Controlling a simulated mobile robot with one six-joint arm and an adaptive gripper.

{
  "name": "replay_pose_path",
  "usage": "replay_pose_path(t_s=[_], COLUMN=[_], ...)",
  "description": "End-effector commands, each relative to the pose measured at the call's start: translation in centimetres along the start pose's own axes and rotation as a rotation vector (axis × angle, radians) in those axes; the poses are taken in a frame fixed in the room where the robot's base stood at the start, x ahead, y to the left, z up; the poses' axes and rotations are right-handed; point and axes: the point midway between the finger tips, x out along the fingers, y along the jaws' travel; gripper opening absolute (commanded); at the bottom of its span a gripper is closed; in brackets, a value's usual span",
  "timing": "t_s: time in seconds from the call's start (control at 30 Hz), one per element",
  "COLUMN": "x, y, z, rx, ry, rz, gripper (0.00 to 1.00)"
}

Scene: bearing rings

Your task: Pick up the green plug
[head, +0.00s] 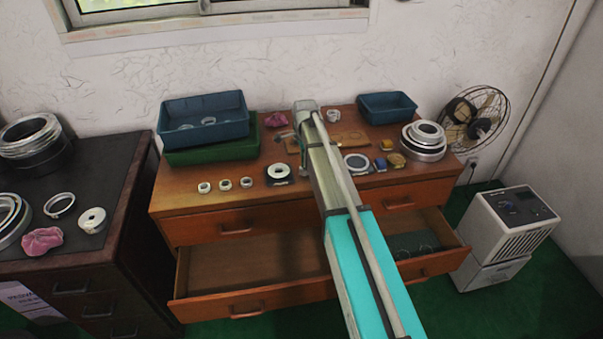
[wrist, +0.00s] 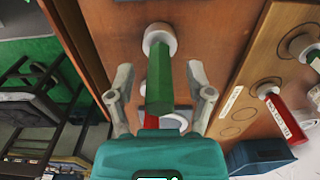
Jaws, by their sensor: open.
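The green plug (wrist: 159,85) shows in the wrist view as a long green bar with a round white end (wrist: 160,40). It lies between the two spread fingers of my gripper (wrist: 159,74), with visible gaps on both sides. My gripper is open and holds nothing. The teal gripper body covers the lower edge of the wrist view, close to the plug's near end. In the head view my arm hides the plug, and I cannot make out the fingers clearly.
On the dresser stand a blue bin (head: 228,130), a small blue bin (head: 388,117) and stacked rings (head: 424,153).

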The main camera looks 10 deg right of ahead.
Motion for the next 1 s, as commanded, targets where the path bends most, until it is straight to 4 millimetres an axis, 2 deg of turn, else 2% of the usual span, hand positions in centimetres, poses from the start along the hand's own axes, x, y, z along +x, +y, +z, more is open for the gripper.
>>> replay_pose_path(t_s=[0.7,1.0], x=[0.33,0.33], y=[0.00,0.01], z=[-0.09,-0.11], rx=[0.001,0.002], ry=[0.000,0.000], rz=[0.000,0.000], gripper=[0.65,0.10])
